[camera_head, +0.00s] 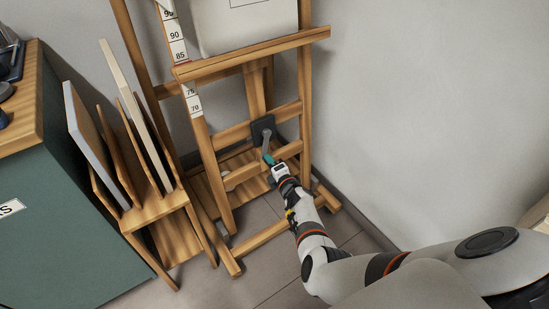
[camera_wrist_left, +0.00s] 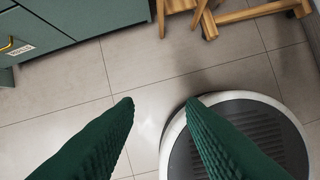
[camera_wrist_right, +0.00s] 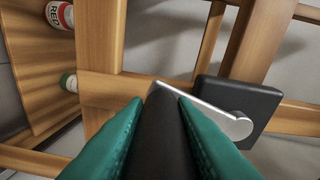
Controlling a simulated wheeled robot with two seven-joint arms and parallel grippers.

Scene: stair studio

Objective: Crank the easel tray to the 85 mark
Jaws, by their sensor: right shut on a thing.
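The wooden easel (camera_head: 302,110) stands against the wall. Its tray (camera_head: 255,51) crosses the numbered scale (camera_head: 177,50), with 85 just above the tray's left end and 75 and 70 below; the tray covers the strip between. The black crank box (camera_head: 263,128) sits on the easel, with a grey crank arm (camera_wrist_right: 215,112) and dark handle (camera_wrist_right: 165,140). My right gripper (camera_head: 270,160) is shut on the handle, its green fingers on both sides in the right wrist view. My left gripper (camera_wrist_left: 160,101) is open and empty above the floor.
A wooden rack with boards (camera_head: 150,210) stands left of the easel, beside a green cabinet (camera_head: 60,220). Paint containers, one labelled red (camera_wrist_right: 60,14), sit low on the easel. A pale canvas (camera_head: 240,25) rests on the tray. The wall at right is bare.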

